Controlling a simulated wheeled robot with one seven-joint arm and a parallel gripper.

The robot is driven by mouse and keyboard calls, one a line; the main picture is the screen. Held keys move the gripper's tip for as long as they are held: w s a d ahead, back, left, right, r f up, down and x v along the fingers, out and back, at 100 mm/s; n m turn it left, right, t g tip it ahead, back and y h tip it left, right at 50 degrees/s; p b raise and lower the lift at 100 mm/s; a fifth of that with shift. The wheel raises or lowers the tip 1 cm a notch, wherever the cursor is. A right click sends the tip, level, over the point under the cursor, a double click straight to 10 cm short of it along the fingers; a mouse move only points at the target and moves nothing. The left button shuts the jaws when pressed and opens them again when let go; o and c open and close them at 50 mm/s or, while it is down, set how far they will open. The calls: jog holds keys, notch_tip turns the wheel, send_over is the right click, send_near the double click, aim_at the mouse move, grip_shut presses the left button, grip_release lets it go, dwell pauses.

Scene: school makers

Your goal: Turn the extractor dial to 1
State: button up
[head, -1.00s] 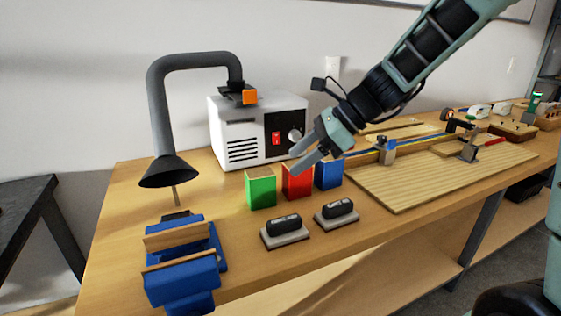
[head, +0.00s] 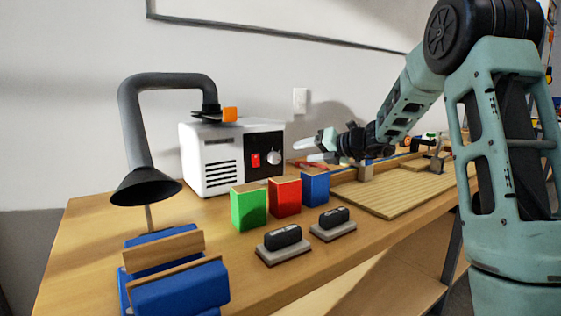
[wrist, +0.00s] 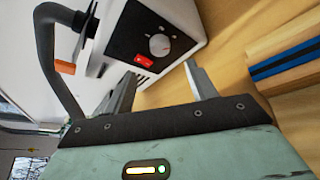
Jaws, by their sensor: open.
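The extractor (head: 207,160) is a white box with side vents, a black front panel, a red switch (head: 256,160) and a round silver dial (head: 274,157). In the wrist view the dial (wrist: 159,45) and the red switch (wrist: 143,61) show on the panel, beyond my fingertips. The dial's setting is too small to read. My gripper (head: 306,152) is to the right of the extractor, apart from the dial. In the wrist view my gripper (wrist: 158,78) is open and empty, its two fingers apart and pointing toward the panel.
Green (head: 249,207), red (head: 285,196) and blue (head: 315,187) boxes stand in front of the extractor. Two black blocks on pale bases (head: 283,240) lie nearer. A blue vise (head: 180,290) is at the front left. A dark hose with a hood (head: 146,187) hangs at left.

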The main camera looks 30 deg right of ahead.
aim_at(278, 157)
jog(key=b+x, duration=0.1)
jog(key=x, duration=0.9)
jog(key=shift+w+a+f, duration=0.1)
jog(key=shift+w+a, duration=0.05)
jog(key=shift+w, duration=0.1)
jog(key=c, duration=1)
